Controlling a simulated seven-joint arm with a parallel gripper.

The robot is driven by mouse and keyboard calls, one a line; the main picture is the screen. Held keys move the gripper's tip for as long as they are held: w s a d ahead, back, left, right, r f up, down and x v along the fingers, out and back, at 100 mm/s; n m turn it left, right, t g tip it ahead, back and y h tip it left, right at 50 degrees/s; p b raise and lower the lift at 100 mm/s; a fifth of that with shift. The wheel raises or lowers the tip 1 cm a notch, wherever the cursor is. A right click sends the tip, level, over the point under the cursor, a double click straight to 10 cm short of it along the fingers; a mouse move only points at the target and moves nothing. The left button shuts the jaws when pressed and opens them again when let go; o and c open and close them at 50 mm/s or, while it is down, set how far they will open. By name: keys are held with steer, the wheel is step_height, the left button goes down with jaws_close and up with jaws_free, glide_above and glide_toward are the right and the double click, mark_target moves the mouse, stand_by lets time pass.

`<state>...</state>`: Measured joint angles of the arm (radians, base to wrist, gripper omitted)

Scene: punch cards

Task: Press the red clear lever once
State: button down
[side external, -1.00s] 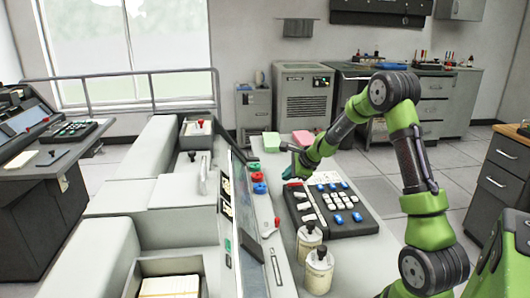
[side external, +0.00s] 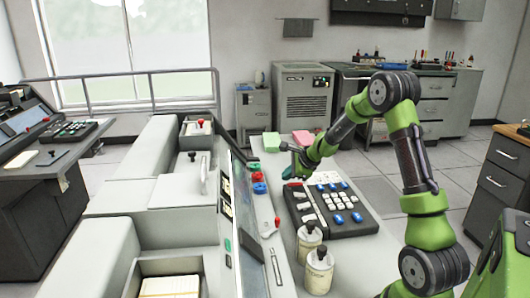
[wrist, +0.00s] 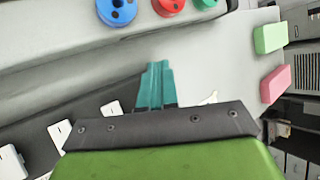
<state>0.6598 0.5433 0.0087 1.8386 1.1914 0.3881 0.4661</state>
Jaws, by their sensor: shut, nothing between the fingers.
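My gripper (side external: 289,173) has teal fingers, shut and empty, over the far left corner of the dark keypad (side external: 352,228). In the wrist view the closed fingers (wrist: 155,85) point toward the pale console surface, with nothing between them. A small red part (side external: 295,184) shows just below the fingers at the keypad's far end; contact cannot be told. A red-tipped lever (side external: 277,221) stands on the console nearer the camera, apart from the gripper. I cannot tell from the pictures which of these is the clear lever.
Red (side external: 258,177) and blue (side external: 260,188) round knobs sit left of the gripper. Green (side external: 271,141) and pink (side external: 303,137) blocks lie behind it. Two pale canisters (side external: 319,270) stand in front. White and blue keys cover the keypad.

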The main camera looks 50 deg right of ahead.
stand_by(0.7)
steer(key=shift+f, duration=0.45)
steer(key=shift+s+d+f, duration=0.1)
steer(key=shift+f, duration=0.35)
stand_by(0.4)
